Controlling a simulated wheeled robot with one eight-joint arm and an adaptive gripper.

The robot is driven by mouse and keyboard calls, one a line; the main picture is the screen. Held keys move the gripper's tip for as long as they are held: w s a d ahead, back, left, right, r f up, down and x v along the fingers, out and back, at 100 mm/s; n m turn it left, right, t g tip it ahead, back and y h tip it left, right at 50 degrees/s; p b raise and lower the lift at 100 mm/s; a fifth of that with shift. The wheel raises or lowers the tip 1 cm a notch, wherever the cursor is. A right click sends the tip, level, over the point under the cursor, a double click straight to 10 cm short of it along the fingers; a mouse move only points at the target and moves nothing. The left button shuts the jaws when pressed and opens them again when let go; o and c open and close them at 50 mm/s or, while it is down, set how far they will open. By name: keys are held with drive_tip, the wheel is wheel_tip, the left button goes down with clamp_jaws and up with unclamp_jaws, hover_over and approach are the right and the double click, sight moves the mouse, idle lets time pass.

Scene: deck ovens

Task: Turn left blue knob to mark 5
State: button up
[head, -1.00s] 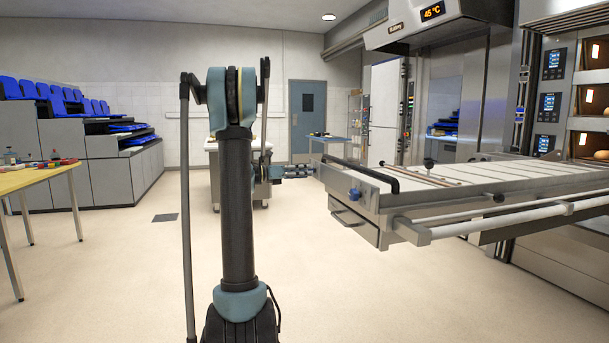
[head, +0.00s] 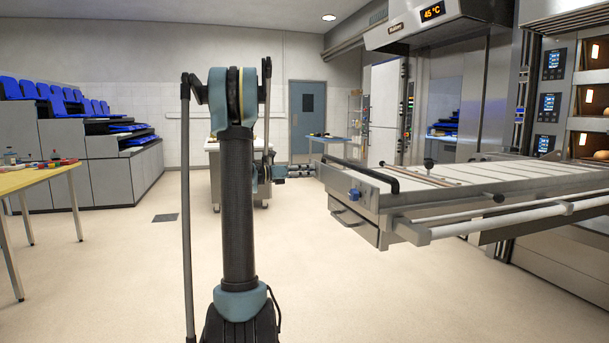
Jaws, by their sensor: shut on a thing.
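A small blue knob (head: 354,194) sits on the front of the steel loader table at the right. It is too small to read any mark or its turn angle. Small blue parts (head: 519,115) also show on the post beside the ovens, too small to make out. I cannot tell which is the left blue knob. My arm stands upright in the middle of the view, and part of it shows behind the column.
The loader table (head: 450,200) juts out at the right before the deck ovens (head: 590,100). A white-topped cart is behind my arm. The floor between is clear.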

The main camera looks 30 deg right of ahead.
drive_tip(key=shift+w, duration=0.15)
drive_tip(key=n, duration=2.6)
drive_tip(key=shift+s+f+n, duration=0.15)
drive_tip(key=shift+s+n, duration=0.15)
idle(1.5)
idle(0.5)
